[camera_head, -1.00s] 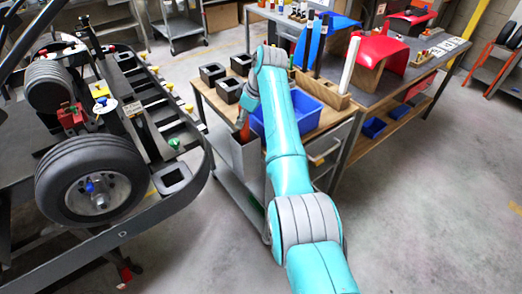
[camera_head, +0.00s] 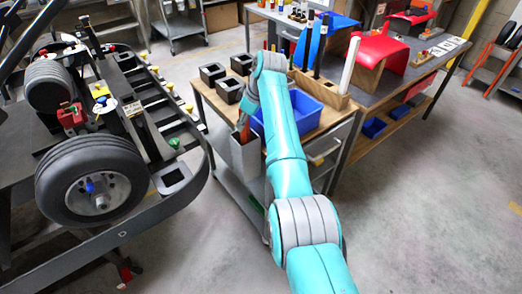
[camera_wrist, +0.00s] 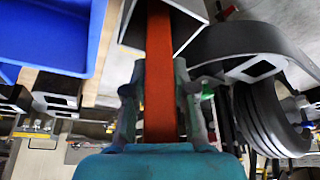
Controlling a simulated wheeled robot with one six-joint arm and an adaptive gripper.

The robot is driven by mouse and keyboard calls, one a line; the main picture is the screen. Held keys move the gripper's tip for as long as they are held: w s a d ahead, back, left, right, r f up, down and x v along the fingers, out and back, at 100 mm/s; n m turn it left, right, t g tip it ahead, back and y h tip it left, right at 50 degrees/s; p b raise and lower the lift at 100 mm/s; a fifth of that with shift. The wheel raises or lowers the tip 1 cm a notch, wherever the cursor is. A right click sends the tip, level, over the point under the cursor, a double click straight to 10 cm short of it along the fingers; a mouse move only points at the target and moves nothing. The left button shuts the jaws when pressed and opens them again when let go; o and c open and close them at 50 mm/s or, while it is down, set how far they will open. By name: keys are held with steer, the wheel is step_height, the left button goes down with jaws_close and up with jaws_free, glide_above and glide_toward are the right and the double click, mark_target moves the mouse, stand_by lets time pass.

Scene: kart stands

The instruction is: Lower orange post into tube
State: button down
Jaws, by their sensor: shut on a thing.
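My gripper (camera_wrist: 160,95) is shut on the orange post (camera_wrist: 160,50), which runs between its fingers toward the top of the wrist view. The grey square tube (camera_head: 246,158) hangs at the near left side of the wooden-topped cart. In the head view the post (camera_head: 243,133) shows as a small orange patch at the tube's mouth. In the wrist view the post reaches across the open mouth of the tube (camera_wrist: 200,8). The post's far end is hidden, so its depth cannot be told. My arm hides most of the gripper in the head view.
A blue bin (camera_head: 304,110) sits on the cart right of the tube, and black square holders (camera_head: 229,90) stand behind. A kart with a black wheel (camera_head: 92,180) stands on the left, close to the tube. The floor in front is clear.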

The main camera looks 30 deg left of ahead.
steer(key=shift+f, duration=0.85)
stand_by(0.6)
steer(key=c, duration=0.9)
jaws_free()
steer(key=shift+o, duration=0.2)
steer(key=v, duration=1.2)
